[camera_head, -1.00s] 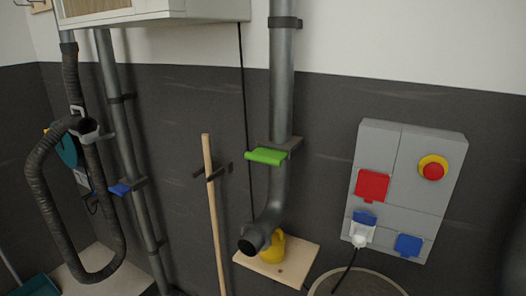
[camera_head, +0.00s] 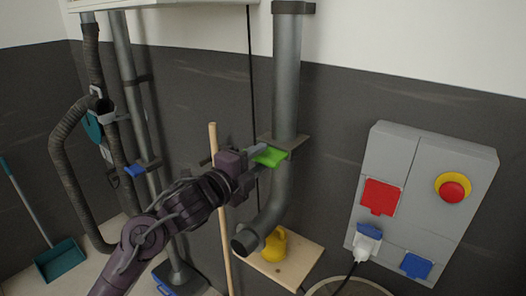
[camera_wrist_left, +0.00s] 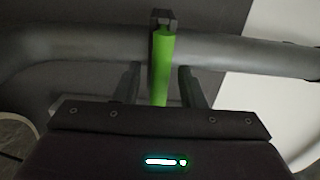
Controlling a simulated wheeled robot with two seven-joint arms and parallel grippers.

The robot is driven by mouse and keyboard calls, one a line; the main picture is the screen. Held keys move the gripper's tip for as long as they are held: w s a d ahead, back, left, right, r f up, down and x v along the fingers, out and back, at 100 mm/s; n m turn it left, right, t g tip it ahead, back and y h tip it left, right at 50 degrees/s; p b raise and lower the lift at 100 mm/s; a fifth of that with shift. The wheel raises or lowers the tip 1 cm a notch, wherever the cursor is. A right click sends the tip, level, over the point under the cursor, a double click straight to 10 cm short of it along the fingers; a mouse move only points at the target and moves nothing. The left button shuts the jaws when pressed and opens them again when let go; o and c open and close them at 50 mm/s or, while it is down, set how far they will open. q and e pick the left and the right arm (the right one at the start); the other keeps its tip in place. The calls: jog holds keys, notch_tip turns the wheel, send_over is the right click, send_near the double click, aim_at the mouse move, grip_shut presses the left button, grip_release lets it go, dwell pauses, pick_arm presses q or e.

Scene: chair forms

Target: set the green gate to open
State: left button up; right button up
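The green gate (camera_head: 270,156) is a flat green handle sticking out of a dark plate on the grey vertical pipe (camera_head: 287,85). My left gripper (camera_head: 258,151) is at the gate, coming from the left. In the left wrist view the green gate (camera_wrist_left: 162,65) stands between the two fingers of my left gripper (camera_wrist_left: 160,85). A gap shows on each side of it, so the fingers are open around it. The pipe (camera_wrist_left: 230,55) runs across behind it. My right gripper is not in view.
A blue gate (camera_head: 134,170) is on another pipe at left. A wooden stick (camera_head: 225,245) stands behind my left arm. A grey switch box (camera_head: 425,190) is on the wall at right.

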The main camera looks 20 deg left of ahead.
pick_arm(q)
jog(key=shift+x, duration=1.05)
jog(key=shift+a, duration=0.1)
jog(key=shift+c, duration=0.4)
grip_shut()
